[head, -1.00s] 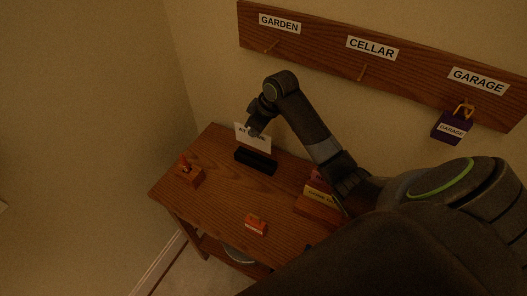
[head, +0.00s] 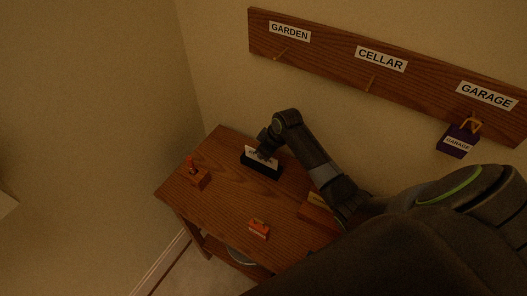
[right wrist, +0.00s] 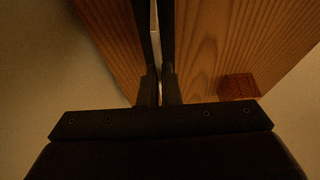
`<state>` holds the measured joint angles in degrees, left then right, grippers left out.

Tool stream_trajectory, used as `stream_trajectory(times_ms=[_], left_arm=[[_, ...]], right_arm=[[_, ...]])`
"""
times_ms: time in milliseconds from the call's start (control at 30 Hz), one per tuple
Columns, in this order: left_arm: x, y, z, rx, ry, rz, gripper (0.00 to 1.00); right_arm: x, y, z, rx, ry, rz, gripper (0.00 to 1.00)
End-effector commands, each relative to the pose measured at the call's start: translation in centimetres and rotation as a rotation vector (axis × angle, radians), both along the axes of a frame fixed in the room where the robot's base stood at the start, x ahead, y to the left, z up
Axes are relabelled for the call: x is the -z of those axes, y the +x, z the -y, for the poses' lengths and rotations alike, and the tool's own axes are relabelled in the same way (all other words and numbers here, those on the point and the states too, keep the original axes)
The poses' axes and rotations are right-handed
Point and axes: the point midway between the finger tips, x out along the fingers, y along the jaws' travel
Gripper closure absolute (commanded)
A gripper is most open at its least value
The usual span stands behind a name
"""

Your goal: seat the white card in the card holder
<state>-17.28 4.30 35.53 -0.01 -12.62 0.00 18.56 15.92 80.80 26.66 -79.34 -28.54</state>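The white card (head: 250,151) stands in or just over the slot of the black card holder (head: 261,172) at the back of the wooden desk. Its lower part is hidden by the holder. My right gripper (head: 265,154) is at the card's upper edge, directly above the holder. In the right wrist view, the two dark fingers (right wrist: 159,88) are close together with a thin pale edge of the card (right wrist: 153,22) between them. Whether the card touches the slot's bottom cannot be seen. My left gripper is not in view.
A wooden block with an orange peg (head: 200,178) stands at the desk's left. A small orange block (head: 259,229) lies near the front. A wooden holder (head: 318,214) is partly behind my arm. A labelled hook board (head: 330,50) with a purple garage tag (head: 458,141) hangs above.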

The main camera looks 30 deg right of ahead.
Motion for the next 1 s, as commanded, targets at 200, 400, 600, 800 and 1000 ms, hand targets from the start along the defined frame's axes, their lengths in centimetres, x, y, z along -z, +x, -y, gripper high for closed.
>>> stream_trajectory(times_ms=[200,400,600,800,1000], left_arm=[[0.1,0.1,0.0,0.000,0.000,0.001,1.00],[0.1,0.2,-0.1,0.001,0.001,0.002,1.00],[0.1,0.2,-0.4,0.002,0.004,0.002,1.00],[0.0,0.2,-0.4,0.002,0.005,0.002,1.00],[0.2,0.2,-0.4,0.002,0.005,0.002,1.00]], right_arm=[[0.3,0.0,0.0,0.000,0.000,0.000,1.00],[0.2,0.0,0.0,0.000,0.000,0.000,0.75],[0.2,0.0,0.0,0.000,0.000,0.000,0.75],[-0.7,-0.2,0.2,0.000,-0.001,0.003,0.75],[-3.4,-1.2,0.8,-0.001,-0.003,0.004,0.75]])
